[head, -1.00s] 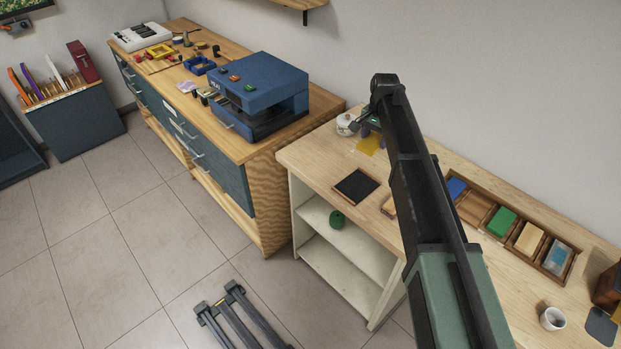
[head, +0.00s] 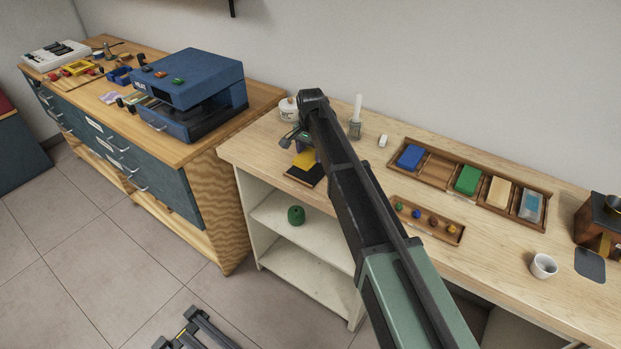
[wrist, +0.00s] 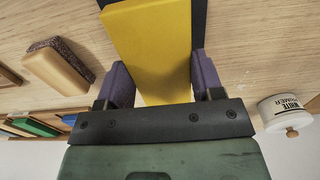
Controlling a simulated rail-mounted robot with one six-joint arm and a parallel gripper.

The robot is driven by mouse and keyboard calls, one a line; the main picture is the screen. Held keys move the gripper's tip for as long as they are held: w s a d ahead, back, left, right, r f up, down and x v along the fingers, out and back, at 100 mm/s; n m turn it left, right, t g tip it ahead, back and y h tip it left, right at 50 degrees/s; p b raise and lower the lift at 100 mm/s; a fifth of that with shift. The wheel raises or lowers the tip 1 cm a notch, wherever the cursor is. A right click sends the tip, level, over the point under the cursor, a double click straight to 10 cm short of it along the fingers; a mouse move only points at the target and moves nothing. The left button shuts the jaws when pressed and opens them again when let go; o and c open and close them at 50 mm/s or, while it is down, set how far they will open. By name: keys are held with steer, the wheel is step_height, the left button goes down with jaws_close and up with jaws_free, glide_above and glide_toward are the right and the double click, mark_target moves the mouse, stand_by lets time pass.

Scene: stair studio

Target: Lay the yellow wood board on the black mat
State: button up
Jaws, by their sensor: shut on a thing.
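The yellow wood board (head: 305,158) is held by my gripper (head: 297,143) over the black mat (head: 302,176), near the left end of the pale workbench. In the wrist view the board (wrist: 150,45) lies between the two purple fingers of my gripper (wrist: 162,78), which is shut on it. The black mat (wrist: 199,18) shows beyond the board's right side and at its upper left corner. The board covers much of the mat in both views. I cannot tell whether the board touches the mat. My arm hides part of the bench behind the gripper.
A white primer tub (head: 289,109) stands close behind the gripper. A wooden tray (head: 435,172) with coloured blocks and a smaller tray (head: 427,220) with small knobs lie to the right. A white cup (head: 543,265) stands farther right. A blue machine (head: 190,85) sits on the left cabinet.

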mark_target(311, 161)
step_height(311, 161, down, 5)
steer(key=b, duration=0.4)
steer(key=shift+r, duration=0.5)
steer(key=shift+f, duration=0.15)
steer(key=o, duration=0.9)
step_height(311, 161, up, 13)
steer(key=p, duration=1.2)
steer(key=shift+f+p, duration=0.2)
steer(key=shift+p, duration=0.1)
steer(key=shift+f, duration=0.15)
